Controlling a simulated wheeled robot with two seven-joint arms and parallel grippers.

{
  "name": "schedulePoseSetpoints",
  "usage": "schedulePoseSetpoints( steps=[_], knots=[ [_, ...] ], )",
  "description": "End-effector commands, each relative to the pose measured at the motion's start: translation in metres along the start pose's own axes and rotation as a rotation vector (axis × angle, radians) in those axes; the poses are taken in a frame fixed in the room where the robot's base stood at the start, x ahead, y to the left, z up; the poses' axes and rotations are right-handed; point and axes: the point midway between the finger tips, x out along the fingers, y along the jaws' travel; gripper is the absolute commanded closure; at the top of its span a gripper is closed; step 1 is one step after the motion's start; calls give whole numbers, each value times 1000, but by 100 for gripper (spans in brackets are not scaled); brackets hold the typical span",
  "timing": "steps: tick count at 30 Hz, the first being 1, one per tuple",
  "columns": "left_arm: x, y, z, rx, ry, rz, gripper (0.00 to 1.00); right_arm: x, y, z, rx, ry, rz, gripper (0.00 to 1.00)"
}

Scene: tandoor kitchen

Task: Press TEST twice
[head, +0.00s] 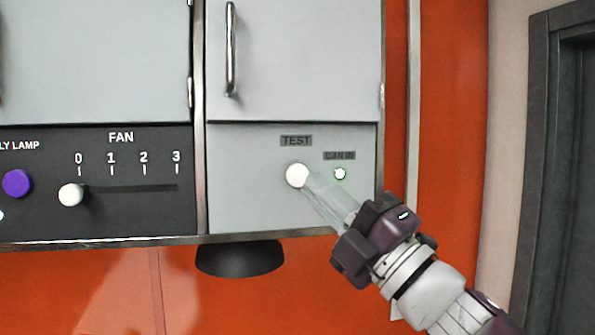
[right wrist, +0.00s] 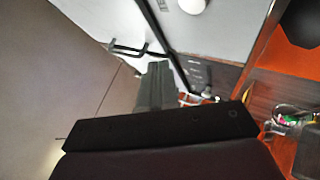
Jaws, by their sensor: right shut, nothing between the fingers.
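The TEST button (head: 297,175) is a round white knob on the grey panel, under a dark label (head: 296,141) reading TEST. My right gripper (head: 312,187) comes in from the lower right, its shut fingers pointing at the button. The fingertips appear at the button's lower right edge; I cannot tell whether they touch it. In the right wrist view the shut fingers (right wrist: 156,85) are seen, and a white round knob (right wrist: 192,5) is cut off at the top edge. My left gripper is not in view.
Right of the button is a small green-ringed light (head: 340,174) under a second label. To the left is a dark FAN panel with a white slider knob (head: 71,194) at 0 and a purple button (head: 17,183). A black dome (head: 240,259) hangs below the cabinet.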

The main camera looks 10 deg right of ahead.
Motion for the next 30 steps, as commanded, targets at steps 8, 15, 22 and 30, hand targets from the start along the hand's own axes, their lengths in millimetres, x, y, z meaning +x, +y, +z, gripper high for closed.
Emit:
schedulePoseSetpoints(
  steps=[8, 15, 22, 30],
  knots=[
    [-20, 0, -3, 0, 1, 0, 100, 30, -20, 21, 2, 0, -1, 100],
    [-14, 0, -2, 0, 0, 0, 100, 43, -32, 31, 0, 0, 1, 100],
    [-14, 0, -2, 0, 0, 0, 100, 46, -33, 33, -1, 0, 1, 100],
    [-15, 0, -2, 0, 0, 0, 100, 46, -33, 33, -1, 0, 1, 100]
  ],
)
